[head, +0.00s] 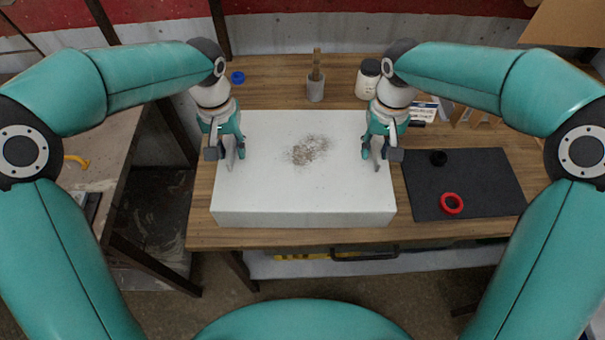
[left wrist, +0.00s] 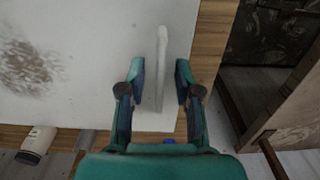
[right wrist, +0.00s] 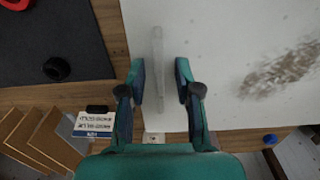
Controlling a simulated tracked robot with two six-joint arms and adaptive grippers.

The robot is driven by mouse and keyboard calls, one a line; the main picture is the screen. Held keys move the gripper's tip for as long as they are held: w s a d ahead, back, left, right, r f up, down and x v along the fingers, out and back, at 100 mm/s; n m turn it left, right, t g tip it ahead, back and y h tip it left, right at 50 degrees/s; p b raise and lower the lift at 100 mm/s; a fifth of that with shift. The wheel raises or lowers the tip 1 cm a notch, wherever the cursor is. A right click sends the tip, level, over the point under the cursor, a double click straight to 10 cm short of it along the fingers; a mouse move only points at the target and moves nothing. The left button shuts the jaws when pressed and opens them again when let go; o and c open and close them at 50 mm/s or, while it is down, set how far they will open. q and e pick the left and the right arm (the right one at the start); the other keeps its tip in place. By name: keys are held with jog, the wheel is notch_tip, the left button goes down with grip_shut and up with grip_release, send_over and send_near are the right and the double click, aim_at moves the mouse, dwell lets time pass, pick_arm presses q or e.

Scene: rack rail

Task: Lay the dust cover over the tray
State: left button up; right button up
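A large white box-like cover (head: 300,190) with a grey-brown dusty patch on top lies on the wooden table. It also shows in the left wrist view (left wrist: 85,60) and the right wrist view (right wrist: 225,50). No separate tray shows; I cannot tell whether one is under the cover. My left gripper (head: 229,157) is over the cover's left edge, its fingers open on either side of a pale handle bar (left wrist: 161,65). My right gripper (head: 377,156) is over the right edge, open around another pale bar (right wrist: 157,65). Gaps show between fingers and bars.
A dark mat (head: 470,180) with a red ring (head: 452,203) and a small black ring (head: 438,158) lies at the right. Behind stand a cup with a brush (head: 315,90) and a white jar (head: 368,78). A blue cap (head: 237,77) lies at the back left.

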jog(key=shift+r, duration=0.15)
pick_arm(q)
notch_tip(320, 180, up, 12)
pick_arm(e)
notch_tip(320, 180, up, 12)
dwell(0.6)
pick_arm(q)
jog(key=shift+f, duration=0.15)
pick_arm(e)
jog(key=shift+f, duration=0.25)
